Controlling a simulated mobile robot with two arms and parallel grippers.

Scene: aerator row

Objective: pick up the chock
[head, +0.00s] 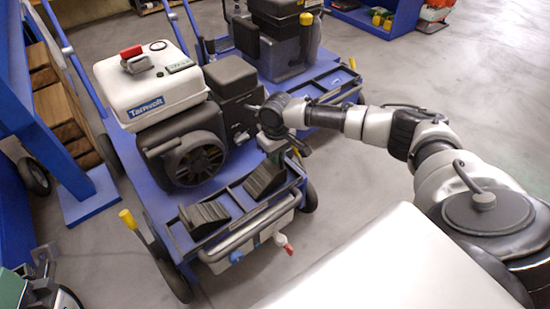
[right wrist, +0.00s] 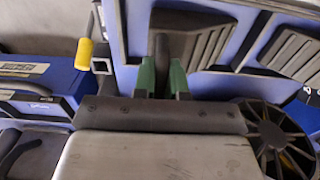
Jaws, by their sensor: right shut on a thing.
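A black ribbed wedge chock (head: 265,180) lies in the right part of the front tray on the blue cart. It also shows in the right wrist view (right wrist: 200,40). My right gripper (head: 290,150) is at this chock's rear end. In the right wrist view its green fingers (right wrist: 162,78) stand on either side of a dark narrow part of the chock and are shut on it. The chock appears still in the tray; any gap under it is hidden. A second similar chock (head: 204,217) lies left of it, apart from my gripper. My left gripper is not seen.
A white engine (head: 155,88) with a black recoil cover (head: 195,158) stands close behind the tray. A grey front bar (head: 245,238) borders the tray. A second blue cart with a black engine (head: 285,40) stands alongside. Open grey floor (head: 450,80) lies to the right.

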